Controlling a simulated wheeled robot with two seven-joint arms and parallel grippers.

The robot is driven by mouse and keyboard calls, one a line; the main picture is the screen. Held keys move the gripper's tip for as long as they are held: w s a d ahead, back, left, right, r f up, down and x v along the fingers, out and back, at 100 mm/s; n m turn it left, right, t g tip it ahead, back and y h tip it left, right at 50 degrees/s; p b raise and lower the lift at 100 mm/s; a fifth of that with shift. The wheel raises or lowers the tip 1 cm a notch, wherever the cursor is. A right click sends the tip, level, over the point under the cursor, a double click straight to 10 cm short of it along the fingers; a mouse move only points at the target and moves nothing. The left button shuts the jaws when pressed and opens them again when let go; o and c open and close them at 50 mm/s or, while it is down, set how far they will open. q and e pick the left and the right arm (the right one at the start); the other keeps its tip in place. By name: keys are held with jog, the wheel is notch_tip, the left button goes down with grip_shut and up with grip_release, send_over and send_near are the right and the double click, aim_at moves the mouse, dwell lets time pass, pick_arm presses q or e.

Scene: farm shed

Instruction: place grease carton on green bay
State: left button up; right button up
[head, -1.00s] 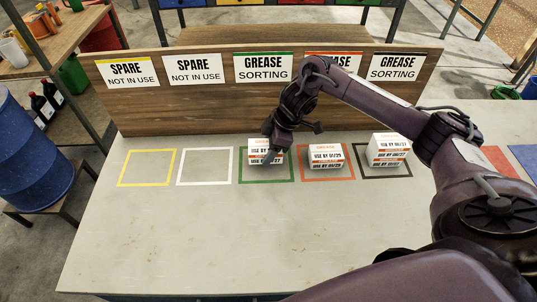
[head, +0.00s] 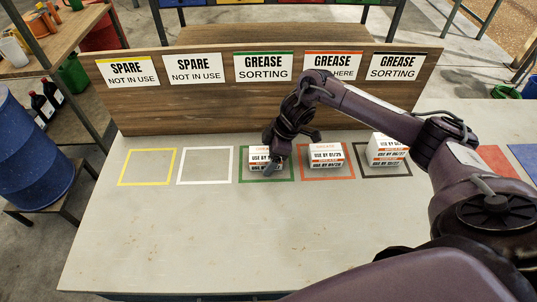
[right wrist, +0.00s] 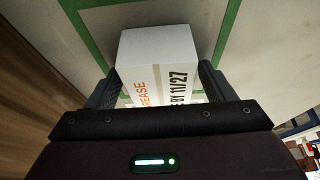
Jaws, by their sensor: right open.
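White grease cartons (head: 259,155) with black use-by dates and orange print stand inside the green-outlined bay (head: 242,181); they look stacked, but the arm partly hides them. My right gripper (head: 273,163) is over this bay. In the right wrist view its jaws (right wrist: 157,85) are open, with one dark finger on each side of a carton (right wrist: 155,48) marked 11/27. Whether the fingers touch it is hard to tell. Green lines (right wrist: 90,42) run on the bench around that carton. My left gripper is not in view.
More grease cartons stand in the red bay (head: 304,182) and the black bay (head: 362,178) to the right. The yellow bay (head: 121,183) and white bay (head: 180,182) are empty. A wooden signboard (head: 200,112) rises behind the bays. The bench front is clear.

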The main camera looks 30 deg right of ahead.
jog(key=shift+r, duration=0.1)
jog(key=v, duration=1.2)
jog(key=shift+b, duration=0.35)
